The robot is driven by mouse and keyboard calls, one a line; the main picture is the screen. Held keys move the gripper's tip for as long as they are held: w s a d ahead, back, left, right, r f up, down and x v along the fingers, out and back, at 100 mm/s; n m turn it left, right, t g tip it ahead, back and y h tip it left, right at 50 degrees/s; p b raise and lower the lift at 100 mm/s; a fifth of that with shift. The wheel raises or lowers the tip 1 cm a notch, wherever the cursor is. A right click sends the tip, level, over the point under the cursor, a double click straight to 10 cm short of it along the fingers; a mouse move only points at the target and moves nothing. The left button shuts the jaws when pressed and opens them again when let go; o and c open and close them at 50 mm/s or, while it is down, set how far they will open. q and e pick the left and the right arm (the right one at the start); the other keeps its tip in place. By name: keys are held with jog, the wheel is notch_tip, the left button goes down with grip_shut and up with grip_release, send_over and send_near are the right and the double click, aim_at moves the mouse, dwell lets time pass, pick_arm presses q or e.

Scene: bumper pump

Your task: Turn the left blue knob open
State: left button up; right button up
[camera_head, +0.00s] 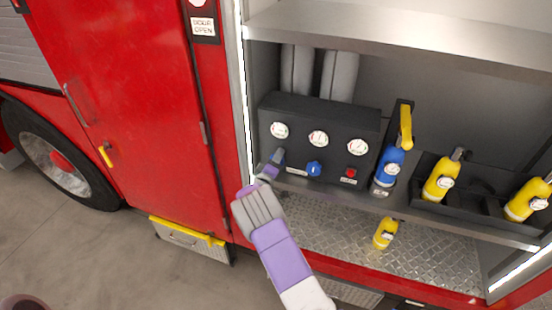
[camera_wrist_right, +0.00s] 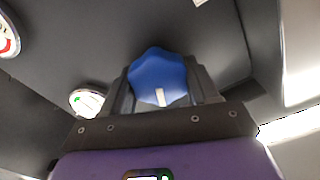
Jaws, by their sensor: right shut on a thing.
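The left blue knob (camera_wrist_right: 157,72) shows in the right wrist view between the two fingers of my right gripper (camera_wrist_right: 162,80). It is a lobed blue knob with a white mark on the side facing the palm. My right gripper is shut on it. In the head view my right gripper (camera_head: 274,161) is at the left end of the black gauge panel (camera_head: 321,108), and its fingers hide the left knob. A second blue knob (camera_head: 313,168) sits to the right of it, apart from the gripper. My left gripper is in neither view.
A red knob (camera_head: 351,173) sits further right, below several round gauges. A blue bottle-shaped valve (camera_head: 389,165) with a yellow lever and yellow extinguisher-like cylinders (camera_head: 441,178) stand to the right. The compartment's left frame (camera_head: 243,110) is close beside my gripper.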

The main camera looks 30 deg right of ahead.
jog(key=n, duration=0.3)
jog(key=shift+f+n, duration=0.15)
jog(key=shift+n, duration=0.15)
jog(key=shift+n+p, duration=0.35)
jog(key=shift+n, duration=1.35)
jog(key=o, duration=1)
jog(key=shift+s+a, duration=0.1)
jog(key=shift+a, duration=0.05)
jog(key=v, duration=0.7)
jog(key=shift+s+a, duration=0.1)
